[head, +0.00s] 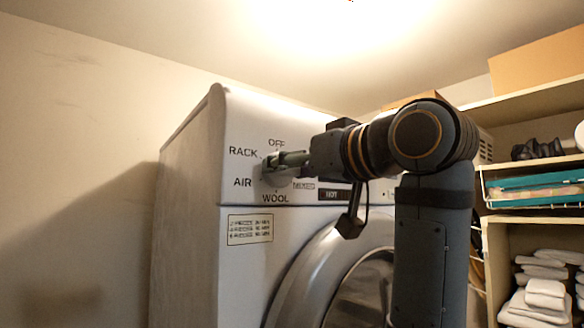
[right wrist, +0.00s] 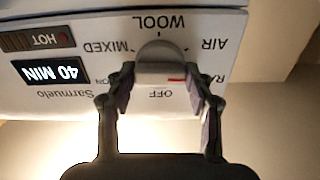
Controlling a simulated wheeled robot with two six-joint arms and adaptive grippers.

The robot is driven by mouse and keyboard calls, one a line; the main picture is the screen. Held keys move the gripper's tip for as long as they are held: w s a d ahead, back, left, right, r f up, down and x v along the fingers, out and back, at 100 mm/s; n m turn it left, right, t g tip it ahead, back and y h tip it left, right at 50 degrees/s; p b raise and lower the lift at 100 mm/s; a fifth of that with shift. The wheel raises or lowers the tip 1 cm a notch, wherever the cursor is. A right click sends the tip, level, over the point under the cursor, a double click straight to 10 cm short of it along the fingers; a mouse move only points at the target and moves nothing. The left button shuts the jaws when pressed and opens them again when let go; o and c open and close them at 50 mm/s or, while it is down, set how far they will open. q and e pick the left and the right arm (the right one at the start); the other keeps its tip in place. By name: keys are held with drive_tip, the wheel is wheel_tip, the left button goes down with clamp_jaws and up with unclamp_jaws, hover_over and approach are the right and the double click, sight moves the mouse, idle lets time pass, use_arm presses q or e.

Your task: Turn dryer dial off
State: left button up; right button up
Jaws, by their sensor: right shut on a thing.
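The dryer (head: 185,190) is a white front-loader with a round door at its lower front. Its dial (head: 272,178) sits on the upper panel, ringed by OFF, RACK, AIR, WOOL and MIXED labels. My right gripper (head: 283,162) reaches it from the right and is shut on it. In the right wrist view, which is upside down, the dial (right wrist: 160,62) lies between the two fingers of my right gripper (right wrist: 162,84). A short red mark shows on the dial's lower right, on the side of the RACK label and near OFF. My left gripper is not in view.
A display (right wrist: 50,73) reads 40 MIN beside a HOT label. Shelves (head: 520,218) with folded white towels (head: 540,300), a teal item (head: 535,190) and cardboard boxes (head: 540,68) stand at the right. A bare wall is at the left.

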drive_tip(key=shift+c, duration=0.4)
drive_tip(key=shift+f+n+b, duration=0.1)
drive_tip(key=shift+n+b, duration=0.9)
drive_tip(key=shift+n, duration=0.1)
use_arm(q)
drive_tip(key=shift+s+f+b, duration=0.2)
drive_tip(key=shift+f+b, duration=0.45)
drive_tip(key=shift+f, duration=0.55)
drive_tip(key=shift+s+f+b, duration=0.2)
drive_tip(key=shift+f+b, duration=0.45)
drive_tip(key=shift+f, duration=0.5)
use_arm(e)
drive_tip(key=shift+n, duration=2.3)
drive_tip(key=shift+r, duration=0.2)
drive_tip(key=o, duration=1.2)
drive_tip(key=shift+c, duration=0.2)
